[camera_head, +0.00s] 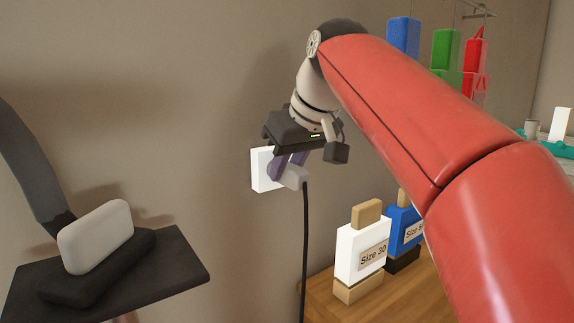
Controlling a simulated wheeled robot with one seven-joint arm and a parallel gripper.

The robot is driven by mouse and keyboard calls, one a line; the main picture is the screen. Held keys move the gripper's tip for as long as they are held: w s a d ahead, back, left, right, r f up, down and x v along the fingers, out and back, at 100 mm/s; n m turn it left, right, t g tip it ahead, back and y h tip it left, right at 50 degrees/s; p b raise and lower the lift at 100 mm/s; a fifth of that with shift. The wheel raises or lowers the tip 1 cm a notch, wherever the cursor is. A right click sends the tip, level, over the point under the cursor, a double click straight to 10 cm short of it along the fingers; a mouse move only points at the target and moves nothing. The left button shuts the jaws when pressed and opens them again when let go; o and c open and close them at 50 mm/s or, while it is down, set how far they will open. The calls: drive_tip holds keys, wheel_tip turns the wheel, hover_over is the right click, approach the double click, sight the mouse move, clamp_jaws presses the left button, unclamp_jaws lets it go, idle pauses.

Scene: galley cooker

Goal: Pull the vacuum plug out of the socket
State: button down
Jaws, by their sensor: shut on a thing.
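The white socket (262,171) is fixed on the beige wall, left of the middle of the picture. The pale grey vacuum plug (294,177) is at the socket's right side, and a black cord (305,250) hangs down from it. My gripper (285,168) reaches to the plug from above, its purple-grey fingers shut on it. The fingers hide part of the plug and socket, so I cannot tell whether the prongs are fully in.
A dark shelf (180,272) with a white rounded block (95,237) stands at the left. A wooden surface (345,309) at lower right bears a white "Size 30" bottle (352,250) and a blue one (402,228). Coloured blocks (446,50) are behind my red arm.

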sight(302, 173)
drive_tip(key=shift+s+d, duration=0.1)
drive_tip(key=shift+s, duration=0.05)
drive_tip(key=shift+s+d+b, duration=0.3)
drive_tip(key=shift+s+d, duration=0.25)
drive_tip(key=shift+s, duration=0.25)
drive_tip(key=shift+s+d+b, duration=0.25)
drive_tip(key=shift+s+d, duration=0.25)
drive_tip(key=shift+s, duration=0.25)
drive_tip(key=shift+s, duration=0.1)
